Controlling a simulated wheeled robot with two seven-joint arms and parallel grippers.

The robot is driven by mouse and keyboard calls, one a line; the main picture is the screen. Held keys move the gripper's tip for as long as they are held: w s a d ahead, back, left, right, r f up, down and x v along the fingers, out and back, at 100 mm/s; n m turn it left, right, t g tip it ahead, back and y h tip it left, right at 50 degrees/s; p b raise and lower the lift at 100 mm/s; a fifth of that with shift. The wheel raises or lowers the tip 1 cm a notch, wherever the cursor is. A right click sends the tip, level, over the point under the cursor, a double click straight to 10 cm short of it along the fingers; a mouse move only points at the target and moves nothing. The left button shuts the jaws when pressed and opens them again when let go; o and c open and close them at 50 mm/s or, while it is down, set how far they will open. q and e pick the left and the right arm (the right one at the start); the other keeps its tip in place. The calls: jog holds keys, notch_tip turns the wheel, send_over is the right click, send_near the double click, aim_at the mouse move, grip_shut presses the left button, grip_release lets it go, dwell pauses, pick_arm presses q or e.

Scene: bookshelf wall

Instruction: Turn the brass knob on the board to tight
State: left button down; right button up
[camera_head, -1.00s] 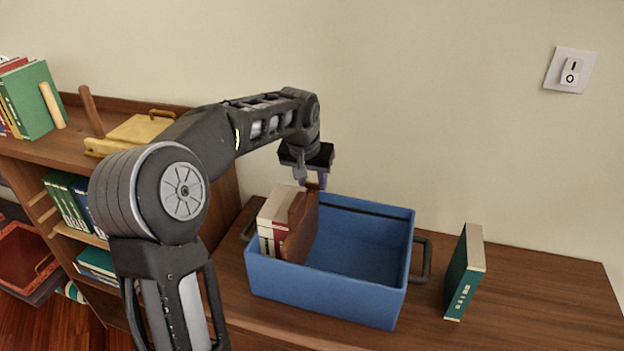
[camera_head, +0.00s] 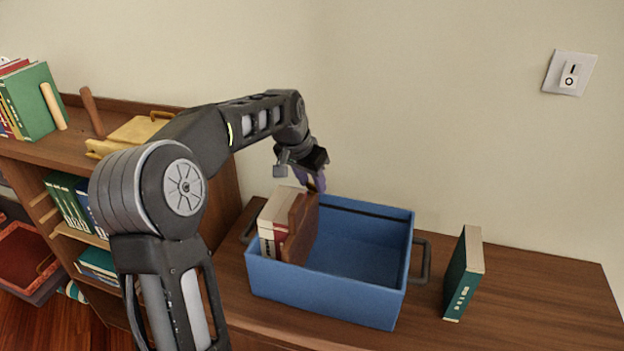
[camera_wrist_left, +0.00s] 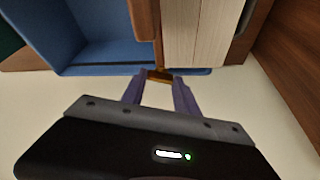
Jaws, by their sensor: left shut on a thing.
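The brown wooden board (camera_head: 300,228) stands upright inside the blue bin, against a cream-and-red book. In the left wrist view the board (camera_wrist_left: 144,18) shows beside pale page edges, with the small brass knob (camera_wrist_left: 158,74) at its end. My left gripper (camera_head: 316,186) is above the bin's back left part, at the board's upper back end. In the left wrist view its two purple fingers (camera_wrist_left: 159,82) are on either side of the knob, shut on it. In the head view the fingers hide the knob. My right gripper is not in view.
The blue bin (camera_head: 325,298) stands on a wooden top (camera_head: 540,300); its right half is empty. A green book (camera_head: 463,274) stands to its right. A wall switch (camera_head: 569,74) is at upper right. A bookshelf (camera_head: 75,149) stands at left.

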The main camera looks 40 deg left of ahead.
pick_arm(q)
jog(key=m+h, duration=0.1)
jog(key=m, duration=0.2)
jog(key=shift+a+m, duration=0.15)
jog(key=shift+m, duration=0.15)
jog(key=m, duration=0.1)
jog(key=m+h+p, duration=0.1)
jog(key=m, duration=0.1)
jog(key=shift+w+r+m+g+h, duration=0.1)
jog(key=shift+m+g+h, duration=0.2)
jog(key=m+g+h+p, duration=0.1)
jog(key=m+p, duration=0.1)
jog(key=m, duration=0.1)
jog(key=shift+a+r+m+p, duration=0.1)
jog(key=shift+m+p, duration=0.25)
jog(key=shift+m, duration=0.05)
jog(key=shift+w+m+g+h+p, duration=0.15)
jog(key=shift+m+g+p, duration=0.2)
jog(key=shift+m+p, duration=0.4)
jog(key=shift+m+g+h+p, duration=0.15)
jog(key=shift+m+g+p, duration=0.3)
jog(key=shift+m, duration=0.5)
jog(key=shift+a, duration=0.15)
jog(key=c, duration=0.9)
grip_release()
jog(key=shift+f, duration=0.25)
